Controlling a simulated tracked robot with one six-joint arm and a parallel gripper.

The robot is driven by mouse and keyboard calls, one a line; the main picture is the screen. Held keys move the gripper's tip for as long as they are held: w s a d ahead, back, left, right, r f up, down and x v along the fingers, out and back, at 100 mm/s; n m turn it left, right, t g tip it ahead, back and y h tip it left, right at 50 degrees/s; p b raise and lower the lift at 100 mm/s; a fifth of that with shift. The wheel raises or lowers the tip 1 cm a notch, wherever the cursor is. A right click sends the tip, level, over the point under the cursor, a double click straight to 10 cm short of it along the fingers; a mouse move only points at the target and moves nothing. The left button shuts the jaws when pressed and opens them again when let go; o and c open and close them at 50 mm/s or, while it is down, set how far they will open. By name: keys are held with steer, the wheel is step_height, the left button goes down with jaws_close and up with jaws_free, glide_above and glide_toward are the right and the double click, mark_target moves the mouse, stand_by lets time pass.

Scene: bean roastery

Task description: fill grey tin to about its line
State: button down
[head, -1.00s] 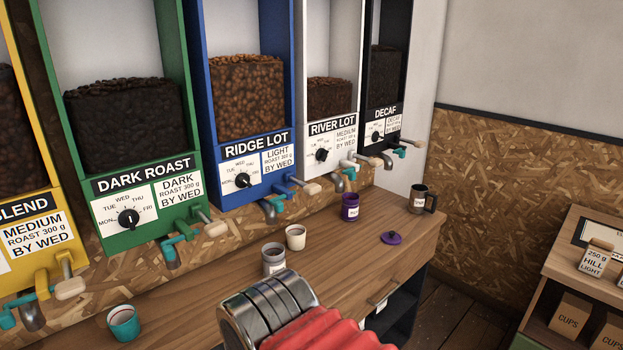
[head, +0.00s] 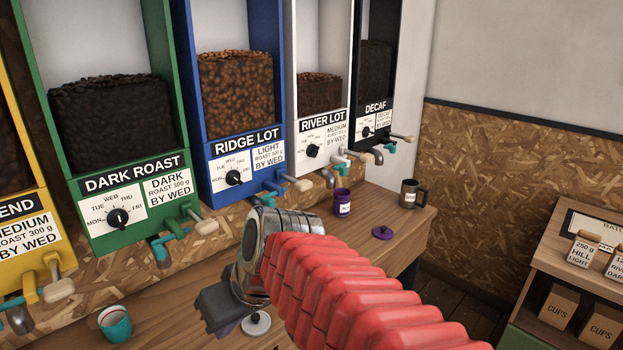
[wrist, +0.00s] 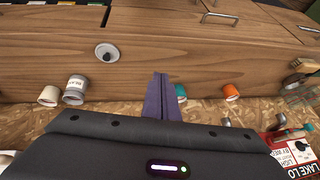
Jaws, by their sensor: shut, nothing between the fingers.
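The grey tin (wrist: 76,89) with a pale label stands on the wooden counter at the left in the wrist view. Its contents and line cannot be made out, and my arm hides it in the head view. A grey lid with a dark knob (wrist: 105,52) lies on the counter apart from the tin; it also shows in the head view (head: 256,323). My gripper's purple fingers (wrist: 160,92) are shut and empty, to the right of the tin in the wrist view. Bean dispensers line the wall: Dark Roast (head: 140,165), Ridge Lot (head: 245,145), River Lot (head: 322,122) and others.
A cream cup (wrist: 48,95) stands close beside the tin. A teal cup (head: 115,323), an orange cup (wrist: 231,92), a purple tin (head: 342,203), its purple lid (head: 383,233) and a dark mug (head: 413,194) also stand on the counter. Dispenser spouts and handles jut out above it.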

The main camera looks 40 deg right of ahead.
steer(key=w+d+r+t, duration=0.2)
steer(key=w+d+r, duration=0.15)
steer(key=d, duration=0.45)
steer(key=w+d+r+t, duration=0.3)
steer(key=d+r, duration=0.1)
steer(key=d, duration=0.4)
steer(key=w+d+r+t, duration=0.2)
steer(key=w+d+r, duration=0.15)
steer(key=d, duration=0.45)
steer(key=s+d+r+t, duration=0.1)
steer(key=d+r, duration=0.1)
steer(key=d, duration=0.3)
steer(key=s+d+r+t+h, duration=0.1)
steer(key=d+r, duration=0.2)
steer(key=d, duration=0.3)
steer(key=shift+s+d+n+t, duration=0.15)
steer(key=shift+s+n+t, duration=0.1)
steer(key=shift+n+t, duration=0.05)
glide_toward(293, 181)
steer(key=w+r, duration=0.3)
steer(key=r, duration=0.1)
steer(key=f, duration=0.3)
steer(key=shift+w+d+f, duration=0.2)
steer(key=shift+d+f, duration=0.1)
